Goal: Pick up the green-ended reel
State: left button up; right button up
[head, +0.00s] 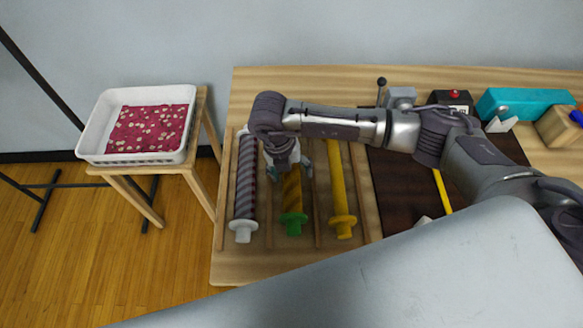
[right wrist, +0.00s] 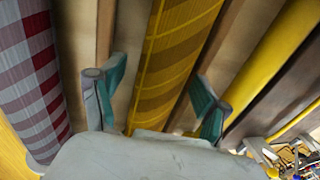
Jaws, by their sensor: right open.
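The green-ended reel (head: 293,222) lies lengthwise on the table, with yellow and brown striped material around its middle and a green near end. My right gripper (head: 290,171) is above its middle, pointing down, and hides its far part. In the right wrist view the striped reel (right wrist: 178,45) runs between the two teal-lined fingers (right wrist: 153,95), which are spread apart. A gap shows between each finger and the reel, and nothing is held. My left gripper is not in view.
A white-ended striped reel (head: 243,190) lies to the left and a yellow reel (head: 339,190) to the right, separated by thin wooden strips. A white basket (head: 94,138) with patterned red fabric stands on a stool at left. Boxes, including a teal one (head: 525,103), are at back right.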

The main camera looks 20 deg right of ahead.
jog(key=shift+f, duration=0.15)
jog(key=c, duration=1.3)
jog(key=shift+c, duration=0.4)
